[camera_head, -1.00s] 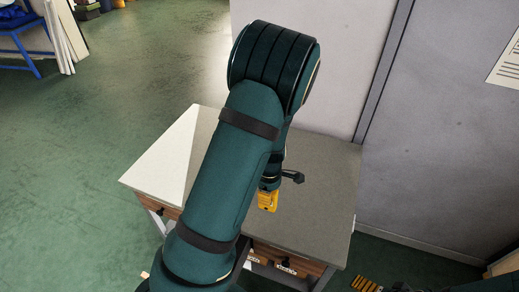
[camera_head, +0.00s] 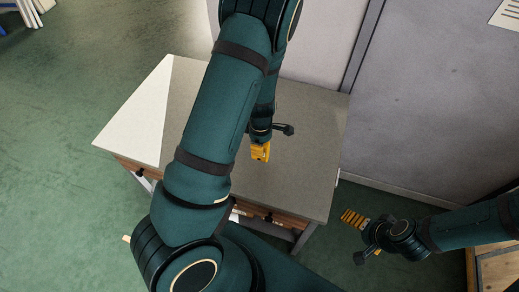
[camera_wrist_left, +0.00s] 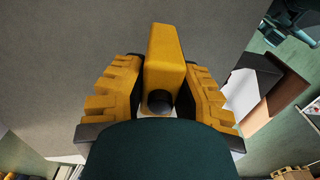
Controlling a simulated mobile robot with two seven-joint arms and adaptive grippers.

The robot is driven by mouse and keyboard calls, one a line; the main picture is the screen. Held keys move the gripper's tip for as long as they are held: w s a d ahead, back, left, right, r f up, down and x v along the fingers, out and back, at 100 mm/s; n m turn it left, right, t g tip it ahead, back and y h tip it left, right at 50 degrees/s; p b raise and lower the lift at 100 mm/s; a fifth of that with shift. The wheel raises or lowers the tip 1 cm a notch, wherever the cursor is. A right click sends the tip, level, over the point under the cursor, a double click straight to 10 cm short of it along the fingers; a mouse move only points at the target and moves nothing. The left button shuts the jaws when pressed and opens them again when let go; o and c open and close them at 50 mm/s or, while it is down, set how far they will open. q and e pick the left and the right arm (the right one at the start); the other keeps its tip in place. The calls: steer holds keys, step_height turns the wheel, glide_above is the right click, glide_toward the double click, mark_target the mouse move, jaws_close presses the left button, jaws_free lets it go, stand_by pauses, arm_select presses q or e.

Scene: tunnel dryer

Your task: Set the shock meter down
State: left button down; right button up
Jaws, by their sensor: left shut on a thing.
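The shock meter (camera_wrist_left: 165,60) is a yellow block with a dark round part at its near end, seen in the left wrist view. My left gripper (camera_wrist_left: 157,95) has its ridged yellow fingers on both sides of it and is shut on it. In the head view my left gripper (camera_head: 260,153) is over the grey table (camera_head: 305,180), right of its middle; the meter cannot be told apart from the yellow fingers there. Whether the meter touches the tabletop cannot be told. My right gripper (camera_head: 372,245) is low at the right, away from the table, its jaws unclear.
The visible tabletop around the left gripper is bare, with a bright patch at its left. Drawers (camera_head: 270,218) show along the front edge. A grey wall panel (camera_head: 425,110) stands behind and to the right. Green floor (camera_head: 60,100) is open at the left.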

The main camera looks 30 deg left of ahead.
arm_select(q)
step_height(320, 180, down, 3)
steer(key=shift+s+r, duration=0.1)
steer(key=shift+r, duration=0.1)
steer(key=shift+f, duration=0.25)
steer(key=shift+f+b, duration=0.1)
steer(key=shift+b, duration=0.25)
steer(key=c, duration=0.9)
jaws_free()
steer(key=shift+o, duration=0.2)
